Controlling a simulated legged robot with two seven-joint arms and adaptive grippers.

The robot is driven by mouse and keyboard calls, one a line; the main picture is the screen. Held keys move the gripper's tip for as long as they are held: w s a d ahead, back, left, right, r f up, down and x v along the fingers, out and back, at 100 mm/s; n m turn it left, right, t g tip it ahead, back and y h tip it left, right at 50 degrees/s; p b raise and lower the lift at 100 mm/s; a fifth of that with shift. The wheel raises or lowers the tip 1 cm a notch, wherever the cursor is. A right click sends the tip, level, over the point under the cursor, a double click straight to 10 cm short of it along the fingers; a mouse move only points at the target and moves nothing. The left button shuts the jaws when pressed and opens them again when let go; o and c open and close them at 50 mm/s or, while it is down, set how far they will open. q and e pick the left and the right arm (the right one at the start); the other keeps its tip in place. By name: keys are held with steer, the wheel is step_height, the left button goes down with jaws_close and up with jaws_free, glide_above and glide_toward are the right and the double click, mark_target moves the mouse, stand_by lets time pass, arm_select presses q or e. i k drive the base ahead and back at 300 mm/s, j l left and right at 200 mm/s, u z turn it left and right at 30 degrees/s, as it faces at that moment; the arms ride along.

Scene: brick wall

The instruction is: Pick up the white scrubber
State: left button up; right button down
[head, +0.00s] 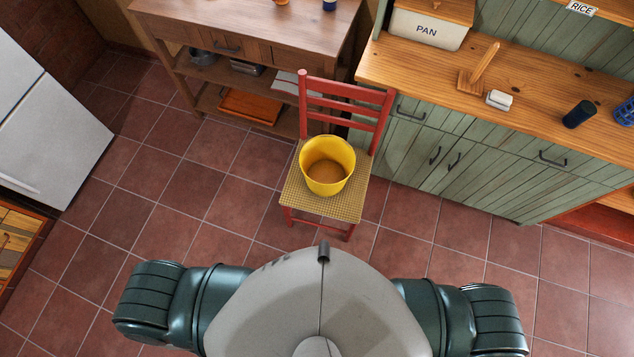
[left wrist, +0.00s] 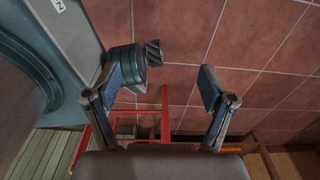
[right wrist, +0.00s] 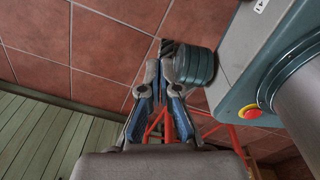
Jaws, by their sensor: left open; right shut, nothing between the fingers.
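A small white block with a greyish side, which looks like the white scrubber (head: 499,100), lies on the wooden counter (head: 420,75) above the green cabinets in the head view. Neither wrist view shows it. My left gripper (left wrist: 165,88) is open and empty in the left wrist view, with floor tiles and red chair legs behind it. My right gripper (right wrist: 160,80) is shut with nothing in it in the right wrist view. Both grippers are outside the head view and away from the counter.
A red chair (head: 345,90) holding a yellow bucket (head: 327,166) stands before the counter's left part. Near the scrubber are a wooden holder (head: 478,72), a dark cylinder (head: 579,114) and a PAN box (head: 428,29). A blue basket (head: 625,112) sits farther right. Tiled floor is clear at right.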

mark_target(495, 98)
steer(key=k+j, duration=0.1)
steer(key=z, duration=1.3)
steer(key=i+l, duration=0.25)
steer(key=l, duration=0.15)
steer(key=i+l+u, duration=0.1)
steer(key=l, duration=0.3)
steer(key=i+l, duration=0.35)
steer(key=i+l+u, duration=0.1)
steer(key=l, duration=0.35)
steer(key=i, duration=0.1)
